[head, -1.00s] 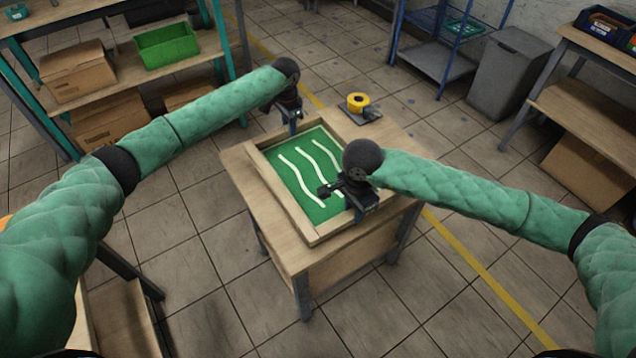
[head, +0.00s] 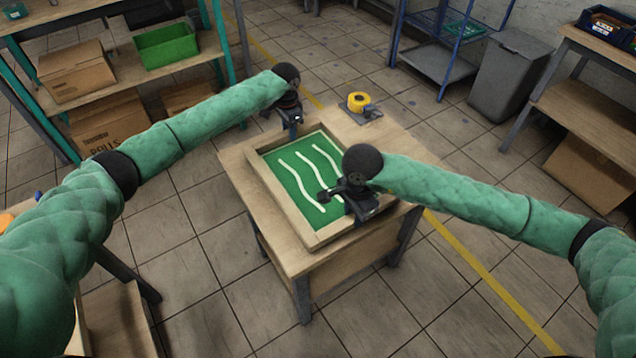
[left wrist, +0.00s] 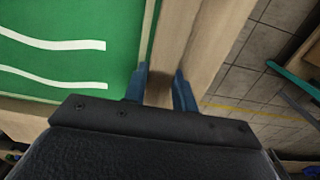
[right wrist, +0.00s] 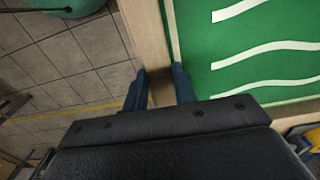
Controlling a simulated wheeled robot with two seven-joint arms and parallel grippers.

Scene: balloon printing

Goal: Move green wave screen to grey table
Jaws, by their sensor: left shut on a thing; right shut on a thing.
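The green wave screen (head: 304,176) is a green panel with white wavy lines in a pale wooden frame. It lies on a wooden-topped table (head: 238,170) with dark legs. My left gripper (head: 294,130) is at the screen's far edge, shut on the wooden frame; the left wrist view shows the rail between its fingers (left wrist: 158,85). My right gripper (head: 366,212) is at the near right side, shut on the opposite rail, which shows between its fingers in the right wrist view (right wrist: 160,85). In the head view the fingertips are mostly hidden. I cannot pick out a grey table.
A yellow tape roll (head: 358,102) sits on a dark plate at the table's far corner. A shelf with cardboard boxes (head: 76,70) and a green bin (head: 166,45) stands at the left. A grey bin (head: 508,75) and a blue rack (head: 440,65) stand behind. Open floor surrounds the table.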

